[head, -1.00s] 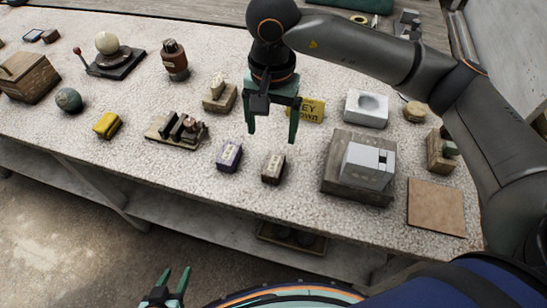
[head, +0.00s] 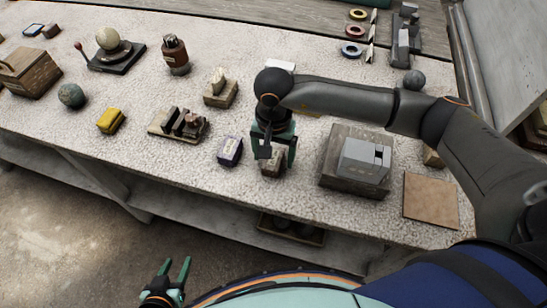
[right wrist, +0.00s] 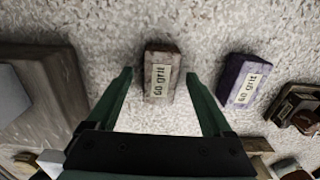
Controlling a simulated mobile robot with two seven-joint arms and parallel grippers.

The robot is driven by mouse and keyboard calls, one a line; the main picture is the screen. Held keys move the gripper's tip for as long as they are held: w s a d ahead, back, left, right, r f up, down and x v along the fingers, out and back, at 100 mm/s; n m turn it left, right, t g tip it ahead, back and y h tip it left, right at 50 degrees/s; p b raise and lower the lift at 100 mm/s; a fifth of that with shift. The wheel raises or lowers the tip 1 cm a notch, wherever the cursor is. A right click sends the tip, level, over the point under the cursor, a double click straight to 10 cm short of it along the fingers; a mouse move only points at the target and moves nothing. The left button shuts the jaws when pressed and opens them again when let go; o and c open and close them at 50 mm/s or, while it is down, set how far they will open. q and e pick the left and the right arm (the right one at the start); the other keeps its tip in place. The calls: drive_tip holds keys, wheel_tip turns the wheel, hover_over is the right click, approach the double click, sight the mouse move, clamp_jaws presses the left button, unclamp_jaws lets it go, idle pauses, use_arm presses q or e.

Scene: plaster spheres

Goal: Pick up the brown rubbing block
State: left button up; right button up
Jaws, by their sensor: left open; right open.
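The brown rubbing block (head: 272,167) lies on the speckled bench top near its front edge, partly hidden by my right gripper in the head view. In the right wrist view the brown block (right wrist: 162,73) shows a pale label reading "60 grit". My right gripper (head: 273,160) is open above it. In the right wrist view the fingers (right wrist: 158,76) stand on either side of the block, with gaps to both. My left gripper (head: 174,268) is open and empty, low in front of the bench.
A purple block (head: 230,151) labelled "60 grit" lies close to the left of the brown one. A grey box on a wooden base (head: 340,181) stands to the right. A brown square board (head: 431,201) lies farther right. A yellow block (head: 111,121) lies to the left.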

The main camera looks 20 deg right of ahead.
clamp_jaws()
idle(0.8)
